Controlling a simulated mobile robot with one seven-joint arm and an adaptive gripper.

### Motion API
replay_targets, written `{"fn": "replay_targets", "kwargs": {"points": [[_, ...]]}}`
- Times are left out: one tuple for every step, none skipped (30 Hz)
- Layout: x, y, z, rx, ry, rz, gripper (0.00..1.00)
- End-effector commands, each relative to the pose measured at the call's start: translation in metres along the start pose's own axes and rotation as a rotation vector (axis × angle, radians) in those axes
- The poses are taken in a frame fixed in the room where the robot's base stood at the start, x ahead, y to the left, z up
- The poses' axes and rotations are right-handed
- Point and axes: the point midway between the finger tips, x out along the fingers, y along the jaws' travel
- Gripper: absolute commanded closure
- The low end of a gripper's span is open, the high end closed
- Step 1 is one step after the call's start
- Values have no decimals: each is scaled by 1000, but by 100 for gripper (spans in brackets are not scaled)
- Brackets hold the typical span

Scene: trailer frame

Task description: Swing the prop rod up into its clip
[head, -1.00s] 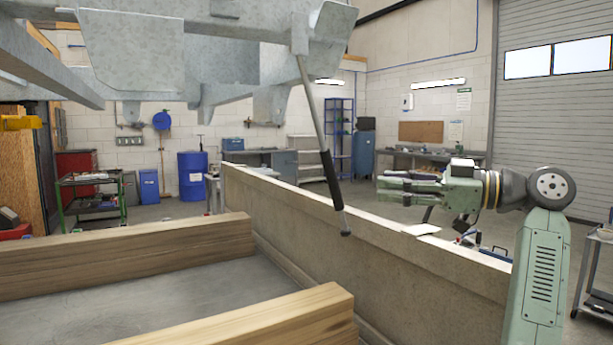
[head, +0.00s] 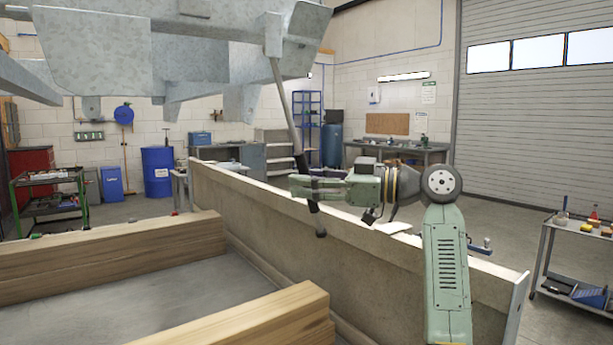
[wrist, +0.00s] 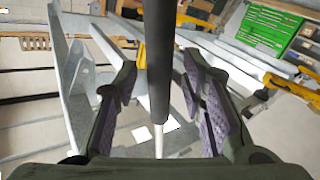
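The prop rod (head: 284,110) hangs down, slightly tilted, from the galvanized trailer frame (head: 190,60) in the head view. It is a thin grey rod with a black sleeve on its lower part and a small knob at the bottom. My gripper (head: 302,187) is level with the sleeve and hides part of it. In the wrist view, the black sleeve (wrist: 158,60) runs between the two purple-padded fingers of my gripper (wrist: 160,98). The fingers are apart, with a gap visible on each side of the sleeve. I cannot make out the clip.
A long beige side wall (head: 300,235) runs below the rod and my gripper. Wooden beams (head: 110,250) lie at the lower left. A tool cart (head: 575,260) stands at the right. Open floor lies between the wall and the workbenches.

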Motion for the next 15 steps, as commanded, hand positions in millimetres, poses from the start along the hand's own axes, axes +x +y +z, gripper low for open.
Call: {"fn": "replay_targets", "kwargs": {"points": [[3, 0, 0, 0, 1, 0, 63], [4, 0, 0, 0, 1, 1, 63], [5, 0, 0, 0, 1, 1, 63], [5, 0, 0, 0, 1, 1, 63], [6, 0, 0, 0, 1, 1, 63], [6, 0, 0, 0, 1, 1, 63], [6, 0, 0, 0, 1, 1, 63], [6, 0, 0, 0, 1, 1, 63], [6, 0, 0, 0, 1, 1, 63], [6, 0, 0, 0, 1, 1, 63], [6, 0, 0, 0, 1, 1, 64], [6, 0, 0, 0, 1, 1, 66], [6, 0, 0, 0, 1, 1, 68], [6, 0, 0, 0, 1, 1, 70], [5, 0, 0, 0, 1, 1, 73]]}}
